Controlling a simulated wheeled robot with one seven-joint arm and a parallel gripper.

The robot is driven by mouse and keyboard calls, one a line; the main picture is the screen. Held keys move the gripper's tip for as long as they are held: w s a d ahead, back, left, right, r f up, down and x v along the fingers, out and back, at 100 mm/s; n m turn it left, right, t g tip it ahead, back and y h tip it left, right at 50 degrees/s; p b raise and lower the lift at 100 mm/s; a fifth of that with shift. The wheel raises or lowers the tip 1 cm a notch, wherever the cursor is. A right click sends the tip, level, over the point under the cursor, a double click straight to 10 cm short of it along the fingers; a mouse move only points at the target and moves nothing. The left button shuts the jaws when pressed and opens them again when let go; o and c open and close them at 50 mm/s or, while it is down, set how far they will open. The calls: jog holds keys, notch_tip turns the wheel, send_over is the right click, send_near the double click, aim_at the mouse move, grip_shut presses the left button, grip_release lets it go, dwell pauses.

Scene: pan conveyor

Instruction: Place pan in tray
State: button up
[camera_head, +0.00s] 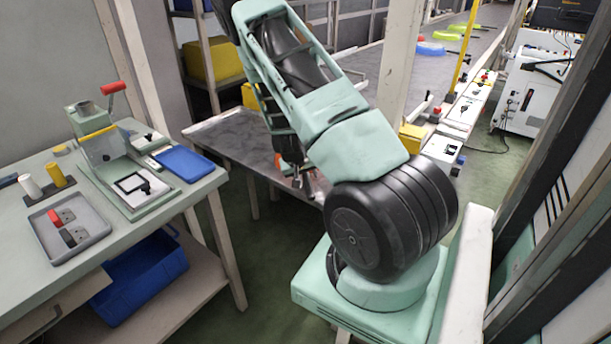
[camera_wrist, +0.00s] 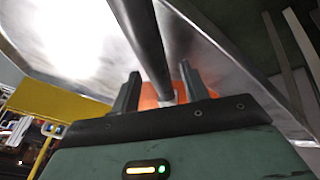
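My gripper (camera_wrist: 158,90) points at the metal surface, its two dark fingers standing apart. A dark grey rod (camera_wrist: 145,42) runs down between the fingers; I cannot tell whether it is a pan handle or whether they touch it. An orange piece (camera_wrist: 148,98) shows behind the fingers. In the head view my gripper (camera_head: 305,182) is low at the metal conveyor's (camera_head: 225,135) near end, mostly hidden by my arm. Colored pans, green (camera_head: 454,37) and blue (camera_head: 430,48), lie far along the conveyor. A blue tray (camera_head: 183,163) lies on the left table.
The left table (camera_head: 125,215) holds a machine (camera_head: 105,150) with a red-handled lever, and a grey tray (camera_head: 40,222) with small parts. A blue bin (camera_head: 140,275) is on its lower shelf. A white post (camera_head: 395,70) stands behind my arm. Green floor is free between table and base.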

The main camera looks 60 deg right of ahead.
jog(key=v, duration=1.2)
jog(key=shift+p, duration=0.4)
jog(key=w+a+r+n+y, duration=0.2)
jog(key=a, duration=0.7)
jog(key=w+a+r+n+t+y, duration=0.1)
jog(key=a+n+y, duration=0.1)
jog(key=a, duration=0.8)
jog(key=w+a+r+n+y, duration=0.2)
jog(key=a, duration=0.7)
jog(key=s+a+r+n+y, duration=0.1)
jog(key=s+a+r+n, duration=0.15)
jog(key=a, duration=0.35)
jog(key=s+a+r+n, duration=0.2)
jog(key=s+a, duration=0.2)
jog(key=a, duration=0.3)
jog(key=s+a+r+n, duration=0.2)
jog(key=s+a+n, duration=0.1)
jog(key=s, duration=0.4)
jog(key=s+a+r+n+g, duration=0.1)
jog(key=s+a+r+n, duration=0.2)
jog(key=s, duration=0.4)
jog(key=shift+a+n+h, duration=0.35)
jog(key=shift+a+h, duration=0.05)
jog(key=shift+a, duration=0.3)
jog(key=shift+r, duration=0.1)
